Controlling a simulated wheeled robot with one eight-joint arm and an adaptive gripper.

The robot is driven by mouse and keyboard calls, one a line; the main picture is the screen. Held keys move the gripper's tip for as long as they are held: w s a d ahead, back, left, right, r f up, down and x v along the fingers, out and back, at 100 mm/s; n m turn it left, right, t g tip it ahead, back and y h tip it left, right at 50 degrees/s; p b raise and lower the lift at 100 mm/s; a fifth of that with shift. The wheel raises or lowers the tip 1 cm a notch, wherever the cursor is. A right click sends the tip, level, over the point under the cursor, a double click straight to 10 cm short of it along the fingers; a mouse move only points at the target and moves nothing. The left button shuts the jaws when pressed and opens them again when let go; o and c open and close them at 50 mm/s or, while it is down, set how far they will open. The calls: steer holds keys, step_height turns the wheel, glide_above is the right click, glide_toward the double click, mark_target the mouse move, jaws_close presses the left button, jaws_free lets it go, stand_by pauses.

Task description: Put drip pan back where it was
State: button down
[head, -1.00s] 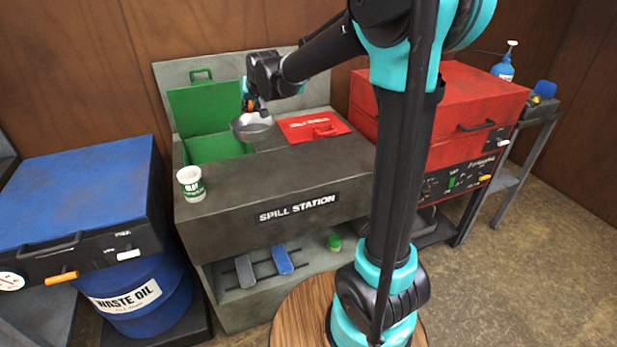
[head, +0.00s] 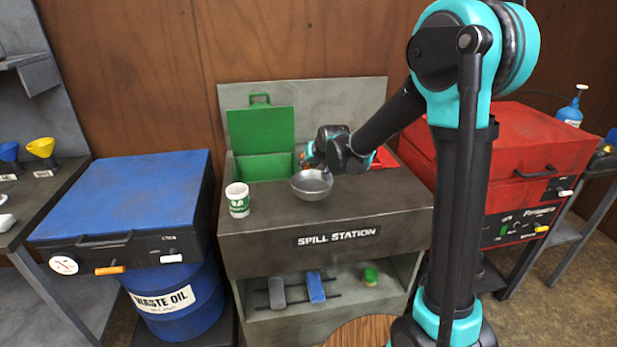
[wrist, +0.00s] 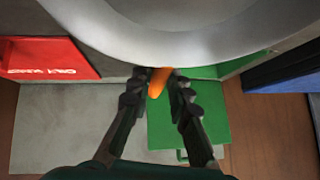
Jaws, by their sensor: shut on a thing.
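The drip pan (head: 312,187) is a round, shallow grey metal pan. In the head view it is in front of the open green bin and over the spill station's top. My gripper (head: 312,160) is at the pan's far side, shut on its orange handle. In the wrist view my gripper (wrist: 165,78) pinches the orange handle (wrist: 157,83) between both fingers, and the pan (wrist: 190,35) spreads across the top. I cannot tell whether the pan's underside touches the station top.
The spill station (head: 270,232) has an open green lid (head: 262,130) and a white-and-green cup (head: 238,200) left of the pan. A red lid (head: 385,158) is partly behind my arm. A blue-topped unit (head: 130,195) stands left, a red one (head: 500,140) right. The station top's front is clear.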

mark_target(310, 174)
steer(key=shift+f, duration=2.4)
steer(key=shift+f, duration=0.1)
steer(key=c, duration=1.4)
jaws_free()
steer(key=v, duration=1.2)
steer(key=s+d+f+m+g+h, duration=0.1)
steer(key=s+d+f, duration=0.3)
steer(key=s+d, duration=0.4)
steer(key=s+d+f+g+h, duration=0.1)
steer(key=s+d+f, duration=0.3)
steer(key=s+d, duration=0.4)
steer(key=s+d+f+m+g+h, duration=0.1)
steer(key=s+d+f, duration=0.3)
steer(key=s+d, duration=0.4)
steer(key=shift+s+f+m+g+h, duration=0.1)
steer(key=shift+s+m+g+h, duration=0.15)
steer(key=shift+s, duration=0.2)
steer(key=shift+s+f+m+g+h, duration=0.1)
steer(key=shift+s+f+g+h, duration=0.05)
steer(key=shift+s+h, duration=0.25)
